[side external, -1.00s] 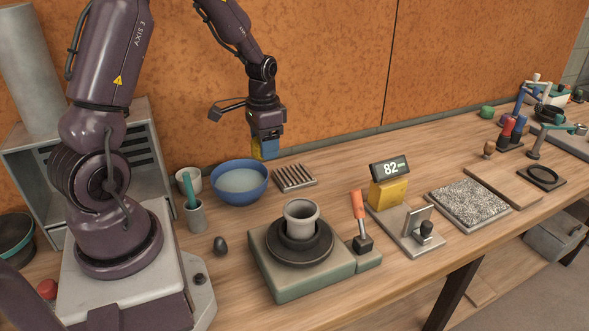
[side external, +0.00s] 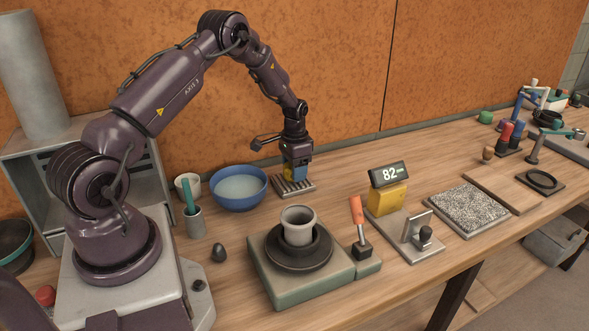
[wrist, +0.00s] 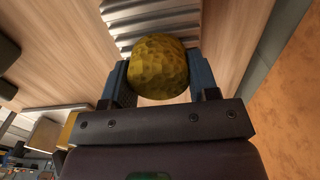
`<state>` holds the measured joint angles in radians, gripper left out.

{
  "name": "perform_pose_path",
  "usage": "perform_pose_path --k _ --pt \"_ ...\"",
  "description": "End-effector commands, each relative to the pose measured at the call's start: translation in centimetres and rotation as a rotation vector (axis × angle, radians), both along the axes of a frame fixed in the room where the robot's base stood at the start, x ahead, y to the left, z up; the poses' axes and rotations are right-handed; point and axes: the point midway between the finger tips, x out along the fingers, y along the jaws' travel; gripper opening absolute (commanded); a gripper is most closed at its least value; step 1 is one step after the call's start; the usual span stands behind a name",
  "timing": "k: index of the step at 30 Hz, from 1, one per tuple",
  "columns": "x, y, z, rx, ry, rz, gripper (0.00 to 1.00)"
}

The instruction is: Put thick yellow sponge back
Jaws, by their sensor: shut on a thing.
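The thick yellow sponge (wrist: 158,68) is held between the blue fingers of my gripper (wrist: 160,82) in the wrist view. My gripper is shut on it. In the side view my gripper (side external: 297,173) is low over the slatted metal rack (side external: 294,187), with the sponge (side external: 289,172) partly hidden by the fingers. The rack's slats also show beyond the sponge in the wrist view (wrist: 150,18). I cannot tell whether the sponge touches the slats.
A blue bowl (side external: 239,196) of pale liquid stands just left of the rack. A pot (side external: 298,226) sits on a dark wheel in front. A yellow scale (side external: 387,198) reading 82 is to the right. The orange wall is close behind.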

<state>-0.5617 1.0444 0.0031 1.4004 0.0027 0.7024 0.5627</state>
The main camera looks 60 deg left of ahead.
Motion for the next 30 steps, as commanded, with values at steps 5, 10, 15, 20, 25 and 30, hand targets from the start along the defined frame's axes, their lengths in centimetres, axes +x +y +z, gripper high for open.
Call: perform_pose_path --k 5,10,15,20,25,30 --pt "0.1 0.0 -0.4 0.002 -0.003 0.000 0.36" --pt "0.0 0.0 -0.4 0.001 -0.002 0.000 0.36" --pt "0.0 0.0 -0.7 0.002 -0.002 0.000 0.71" --pt "0.0 0.0 -0.7 0.001 -0.002 0.000 0.80" --pt "0.0 0.0 -0.6 0.002 -0.002 0.000 0.80" --pt "0.1 0.1 1.2 0.003 -0.005 0.000 0.80"
